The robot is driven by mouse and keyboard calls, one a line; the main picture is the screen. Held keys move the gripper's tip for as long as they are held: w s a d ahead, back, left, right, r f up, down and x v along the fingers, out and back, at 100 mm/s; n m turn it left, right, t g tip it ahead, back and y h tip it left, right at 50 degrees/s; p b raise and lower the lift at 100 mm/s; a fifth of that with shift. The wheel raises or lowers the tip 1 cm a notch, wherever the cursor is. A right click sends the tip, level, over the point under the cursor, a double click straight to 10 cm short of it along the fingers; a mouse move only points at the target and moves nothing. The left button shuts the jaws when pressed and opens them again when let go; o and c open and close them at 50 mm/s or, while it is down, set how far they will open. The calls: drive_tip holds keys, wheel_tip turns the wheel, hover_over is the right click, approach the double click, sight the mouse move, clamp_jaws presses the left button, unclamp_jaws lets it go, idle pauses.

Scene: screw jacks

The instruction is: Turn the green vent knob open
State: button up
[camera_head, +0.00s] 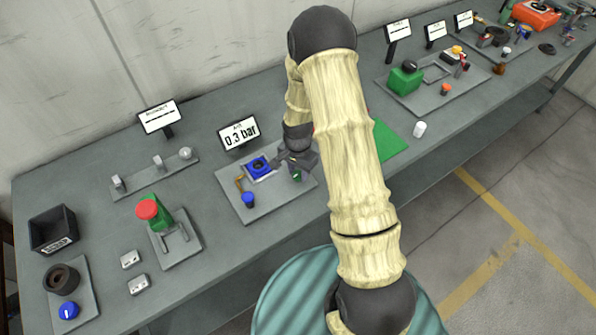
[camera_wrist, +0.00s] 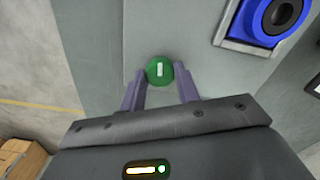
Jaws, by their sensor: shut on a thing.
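The green vent knob (camera_wrist: 160,70) is round with a white bar mark on top. In the wrist view it sits between the fingertips of my gripper (camera_wrist: 160,82), which is shut on it. The white mark runs nearly up and down in that view. In the head view the knob (camera_head: 297,176) shows as a small green spot under my gripper (camera_head: 295,165), near the right part of a grey plate (camera_head: 240,208). My arm hides part of that plate. A display (camera_head: 240,133) behind the plate reads 0.3 bar.
A blue square part (camera_head: 258,167) with a dark round centre stands left of my gripper, also in the wrist view (camera_wrist: 240,22). A blue knob (camera_head: 249,199) is at the plate's front. A green-and-red jack (camera_head: 155,212) stands further left. A white cylinder (camera_head: 420,129) stands to the right.

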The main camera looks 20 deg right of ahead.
sight(297, 174)
drive_tip(key=n+b, duration=0.1)
drive_tip(key=n, duration=0.3)
drive_tip(key=n+b, duration=0.1)
drive_tip(key=n, duration=0.7)
drive_tip(key=shift+a+n, duration=0.1)
drive_tip(key=shift+n, duration=1.8)
drive_tip(key=o, duration=1)
drive_tip(key=shift+r, duration=0.15)
wheel_tip(297, 174, up, 17)
drive_tip(key=shift+r+b, duration=0.1)
drive_tip(key=shift+b, duration=1)
